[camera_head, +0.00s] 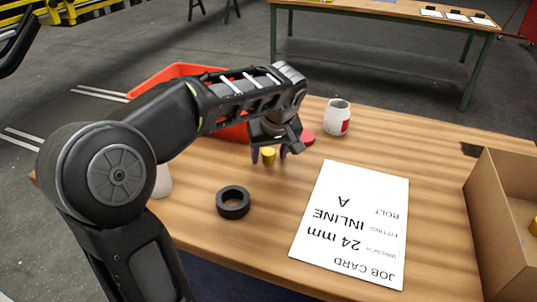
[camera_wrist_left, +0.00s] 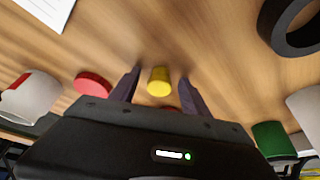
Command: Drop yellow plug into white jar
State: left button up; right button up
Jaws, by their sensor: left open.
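The yellow plug (camera_head: 268,156) stands on the wooden table between the fingers of my left gripper (camera_head: 269,153). In the left wrist view the plug (camera_wrist_left: 159,81) shows between the two open fingers (camera_wrist_left: 160,75), with a gap on each side. A white jar with a red patch (camera_head: 336,118) stands at the back of the table, right of the gripper; it also shows in the left wrist view (camera_wrist_left: 33,96). A second white container (camera_head: 163,181) is partly hidden behind my left arm. My right gripper is not in view.
A red disc (camera_head: 307,137) lies just right of the gripper. A black ring (camera_head: 233,202) and a white job card (camera_head: 352,224) lie nearer. An orange-red tray (camera_head: 177,72) is behind my arm. A cardboard box (camera_head: 491,222) is at right. A green object (camera_wrist_left: 272,139) shows in the wrist view.

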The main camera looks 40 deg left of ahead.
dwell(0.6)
pick_arm(q)
grip_shut()
dwell(0.4)
